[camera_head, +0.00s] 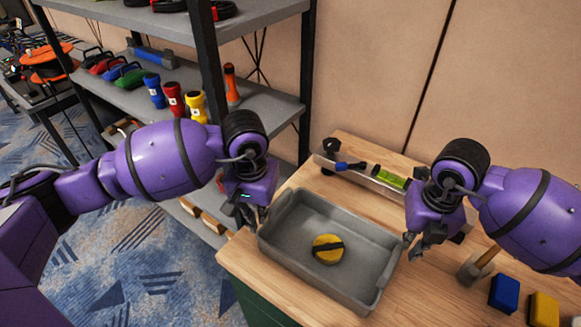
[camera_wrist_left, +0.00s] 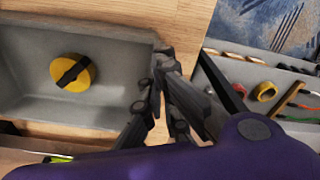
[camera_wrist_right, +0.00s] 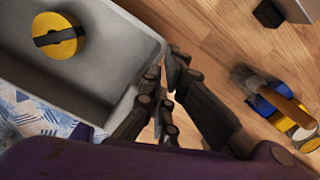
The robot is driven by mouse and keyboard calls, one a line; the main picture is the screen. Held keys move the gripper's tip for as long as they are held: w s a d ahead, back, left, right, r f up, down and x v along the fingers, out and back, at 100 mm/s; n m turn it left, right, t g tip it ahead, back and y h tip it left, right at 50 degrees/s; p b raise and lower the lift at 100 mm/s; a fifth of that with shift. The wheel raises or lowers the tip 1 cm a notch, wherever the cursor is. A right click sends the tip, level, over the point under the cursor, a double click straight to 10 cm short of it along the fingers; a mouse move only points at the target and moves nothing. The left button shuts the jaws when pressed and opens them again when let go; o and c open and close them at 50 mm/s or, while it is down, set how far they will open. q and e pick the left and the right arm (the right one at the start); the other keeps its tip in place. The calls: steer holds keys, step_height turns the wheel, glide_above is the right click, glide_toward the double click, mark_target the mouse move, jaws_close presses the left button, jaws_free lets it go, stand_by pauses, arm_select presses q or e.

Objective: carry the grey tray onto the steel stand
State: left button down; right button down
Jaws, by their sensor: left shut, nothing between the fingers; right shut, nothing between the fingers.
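The grey tray (camera_head: 281,258) lies on the wooden table, with a yellow roll with a black band (camera_head: 327,249) inside. A low steel stand (camera_head: 345,175) with black feet is behind it, partly hidden by my right arm. A green-and-black item (camera_head: 389,178) and a blue-and-black tool (camera_head: 349,166) are at the stand. My left gripper (camera_head: 262,214) is shut and empty at the tray's left end; the left wrist view shows its fingers (camera_wrist_left: 160,78) by the rim. My right gripper (camera_head: 413,246) is shut and empty at the right end, its fingers (camera_wrist_right: 165,82) by the corner. I cannot tell whether either touches the tray.
A hammer (camera_head: 478,265), a blue block (camera_head: 504,293) and a yellow block (camera_head: 543,309) lie on the table to the right. A grey shelf rack (camera_head: 270,108) with torches and tools stands behind on the left. The table's left edge is close to the tray.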

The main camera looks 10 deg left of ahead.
arm_select(q)
steer(key=shift+w+d+r, duration=0.2)
steer(key=shift+d, duration=0.05)
arm_select(e)
steer(key=shift+a, duration=0.25)
